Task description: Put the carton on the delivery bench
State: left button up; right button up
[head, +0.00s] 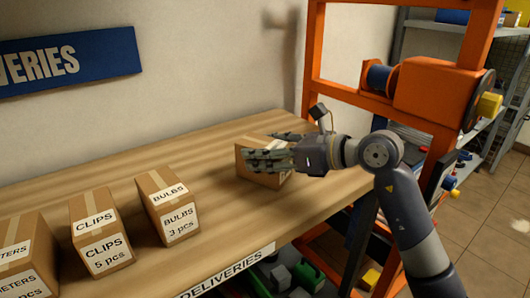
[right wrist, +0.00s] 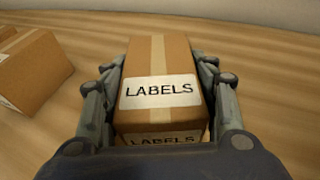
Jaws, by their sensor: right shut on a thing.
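A brown carton (head: 246,165) stands at the right end of the wooden delivery bench (head: 215,145), which has a "DELIVERIES" strip along its front edge. In the right wrist view the carton (right wrist: 160,60) shows a white "LABELS" sticker and tape along its top. My right gripper (head: 268,148) is shut on this carton, with a finger on each side of it. The carton appears to be on or just above the bench top; its underside is hidden, so I cannot tell which. My left gripper is not in view.
A "BULBS" carton (head: 168,207), a "CLIPS" carton (head: 101,232) and a partly cut-off carton (head: 28,258) stand at the left of the bench. An orange frame (head: 312,60) rises by the bench's right end. Bare bench lies between the "BULBS" carton and my gripper.

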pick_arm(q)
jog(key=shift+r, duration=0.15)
pick_arm(e)
jog(key=o, duration=1.4)
jog(key=shift+f, duration=0.1)
jog(key=shift+c, duration=0.2)
jog(key=shift+d+r, duration=0.15)
jog(key=shift+r, duration=0.05)
jog(key=v, duration=1)
jog(key=shift+s+d+r, duration=0.1)
jog(key=shift+s+d, duration=0.1)
jog(key=shift+d, duration=0.15)
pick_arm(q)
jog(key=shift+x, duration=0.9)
pick_arm(e)
jog(key=shift+s+d+r, duration=0.15)
jog(key=shift+s+d, duration=0.1)
jog(key=shift+d, duration=0.1)
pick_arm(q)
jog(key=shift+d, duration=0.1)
